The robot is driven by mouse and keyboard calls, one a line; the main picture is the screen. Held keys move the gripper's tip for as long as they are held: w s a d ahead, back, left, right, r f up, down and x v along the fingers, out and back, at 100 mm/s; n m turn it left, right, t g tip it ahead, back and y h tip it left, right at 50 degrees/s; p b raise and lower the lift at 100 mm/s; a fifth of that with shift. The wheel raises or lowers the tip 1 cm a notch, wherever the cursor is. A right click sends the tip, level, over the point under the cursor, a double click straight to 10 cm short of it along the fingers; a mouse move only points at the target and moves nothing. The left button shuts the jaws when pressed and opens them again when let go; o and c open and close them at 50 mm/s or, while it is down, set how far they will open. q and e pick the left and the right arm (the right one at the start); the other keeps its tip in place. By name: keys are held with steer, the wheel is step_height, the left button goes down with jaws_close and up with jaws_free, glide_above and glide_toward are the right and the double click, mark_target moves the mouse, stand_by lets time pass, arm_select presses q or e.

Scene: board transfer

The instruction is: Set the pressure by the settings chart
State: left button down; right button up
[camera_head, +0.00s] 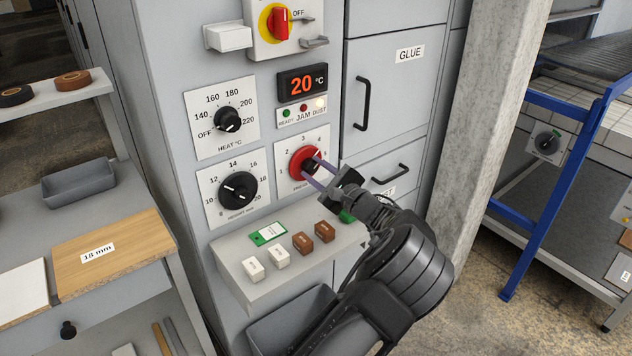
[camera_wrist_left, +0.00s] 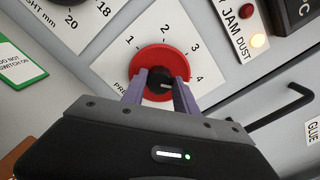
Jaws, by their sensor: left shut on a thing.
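In the left wrist view the fingers straddle the black grip (camera_wrist_left: 159,84) in front of the red disc (camera_wrist_left: 160,57). A small pale mark on the grip points right, roughly toward 4; the exact setting is hard to read. The settings chart is not identifiable in either view. My right gripper is not in view.
The heat knob (camera_head: 228,119) and height knob (camera_head: 238,190) sit to the left. The display (camera_head: 303,82) reads 20 °C and the dust lamp (camera_head: 320,102) glows. A shelf (camera_head: 235,252) below holds a green tag (camera_head: 268,233) and small blocks.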

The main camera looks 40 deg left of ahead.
arm_select(q)
steer(key=n+b, duration=0.3)
steer(key=b, duration=0.1)
steer(key=n+b, duration=0.3)
steer(key=b, duration=0.1)
steer(key=f+n+b, duration=0.1)
steer(key=n+b, duration=0.1)
steer(key=b, duration=0.2)
steer(key=shift+s+n+b, duration=0.1)
steer(key=shift+n+b, duration=0.2)
steer(key=shift+n, duration=0.1)
steer(key=shift+r+n+b, duration=0.25)
steer(key=shift+n+b, duration=0.45)
steer(key=shift+b, duration=0.3)
steer(key=c, duration=1)
jaws_free()
steer(key=shift+r, duration=0.1)
steer(key=shift+o, duration=0.2)
steer(key=v, duration=0.7)
steer(key=shift+d, duration=0.4)
steer(key=shift+s, duration=0.15)
